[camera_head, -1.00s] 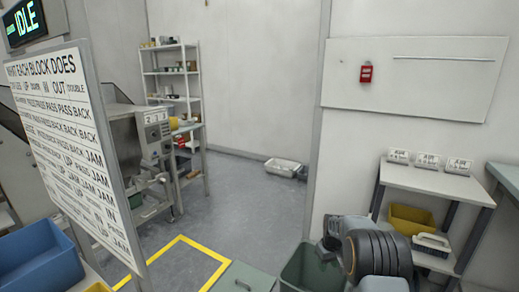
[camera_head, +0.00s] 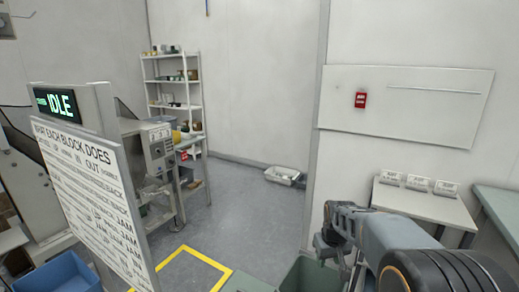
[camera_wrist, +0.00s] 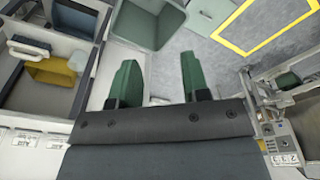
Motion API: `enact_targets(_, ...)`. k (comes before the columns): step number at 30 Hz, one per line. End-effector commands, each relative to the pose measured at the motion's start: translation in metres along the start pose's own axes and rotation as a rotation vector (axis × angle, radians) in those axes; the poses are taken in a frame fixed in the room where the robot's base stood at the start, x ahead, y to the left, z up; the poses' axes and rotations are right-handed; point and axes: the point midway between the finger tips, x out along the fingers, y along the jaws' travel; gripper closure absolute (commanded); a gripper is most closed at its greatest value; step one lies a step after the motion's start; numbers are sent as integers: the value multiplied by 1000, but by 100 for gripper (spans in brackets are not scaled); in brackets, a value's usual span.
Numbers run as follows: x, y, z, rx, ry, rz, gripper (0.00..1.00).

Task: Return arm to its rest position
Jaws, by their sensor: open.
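My gripper (camera_wrist: 160,82) shows in the wrist view as two green fingers spread wide apart. Nothing is between them; grey floor and a shelf edge show behind. In the head view my arm reaches across the lower right, with its wrist end raised beside the white side table (camera_head: 425,204). The fingers are hard to make out in that view.
A green bin (camera_head: 306,273) stands on the floor below my wrist. The sign board (camera_head: 88,190), display reading IDLE (camera_head: 56,103) and blue bin (camera_head: 58,275) are at left. Mid-floor is clear.

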Motion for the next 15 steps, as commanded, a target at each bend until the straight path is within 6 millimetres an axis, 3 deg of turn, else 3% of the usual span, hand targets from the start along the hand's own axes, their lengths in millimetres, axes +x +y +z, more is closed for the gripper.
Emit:
enact_targets(1,-60,-9,13,12,28,4,57)
enact_targets(3,-102,-19,34,36,55,6,57)
enact_targets(6,-149,-32,65,67,90,7,57)
enact_targets(10,-191,-46,100,101,128,5,57)
enact_targets(15,-218,-56,131,132,161,1,57)
